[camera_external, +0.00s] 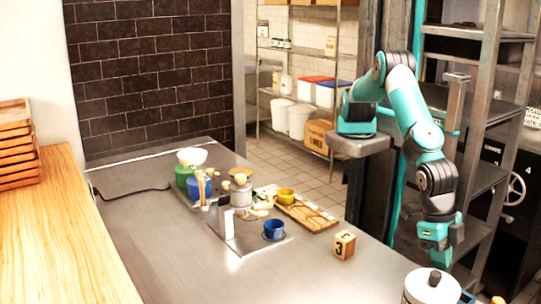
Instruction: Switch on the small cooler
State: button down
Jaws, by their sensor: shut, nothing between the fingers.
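My gripper (441,260) hangs at the right, pointing down beyond the counter's right edge, near a white lidded pot (430,290) with a black knob. It is shut and empty, apart from the things on the counter. I cannot pick out the small cooler with certainty. A small upright white panel (226,222) stands on a grey mat near the middle of the counter; it is too small to tell what it is. No switch or button can be made out.
The steel counter (180,265) holds a blue cup (274,229), a numbered cube (344,245), a wooden tray (320,221), a yellow cup (286,195) and clustered pots and bowls. A black cable (135,189) lies at the left. Metal shelving (485,110) stands behind my arm. The front counter is clear.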

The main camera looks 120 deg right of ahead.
jog(key=shift+f+p, duration=0.35)
jog(key=shift+f, duration=1.05)
jog(key=shift+f, duration=0.1)
